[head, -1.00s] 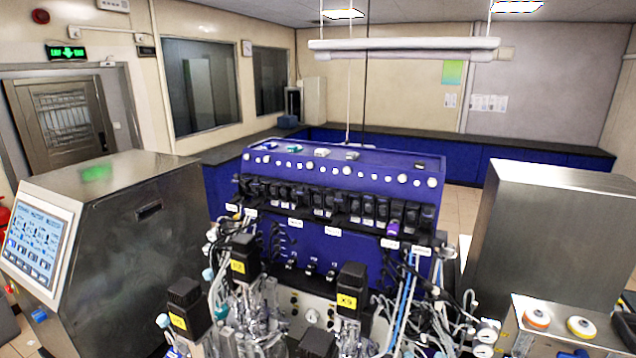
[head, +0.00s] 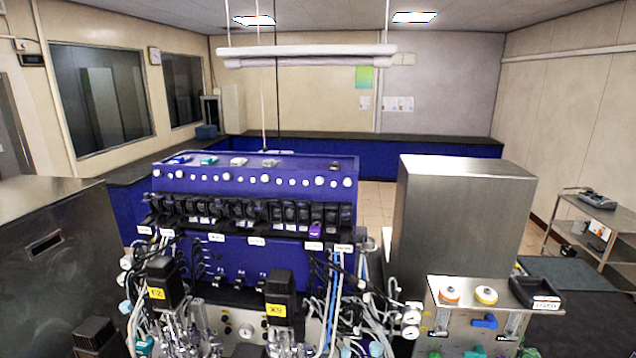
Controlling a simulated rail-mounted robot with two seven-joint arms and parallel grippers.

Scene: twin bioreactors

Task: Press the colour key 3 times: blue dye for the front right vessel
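Two black motor heads with yellow labels stand above the vessels in front of the blue control cabinet (head: 255,177). One motor head (head: 279,297) is right of the other (head: 163,285). A third black motor head (head: 95,336) is cut by the bottom edge. Tubes and fittings hide most of the vessels, and I cannot tell which is the front right one. I cannot make out a colour key or blue dye. Neither of my grippers is in view.
A tall steel cabinet (head: 460,225) stands right of the blue cabinet. A steel panel (head: 440,318) at lower right carries orange and yellow round caps, a blue valve handle and a black tray (head: 535,290). A trolley (head: 590,225) stands far right. A steel housing (head: 50,240) fills the left edge.

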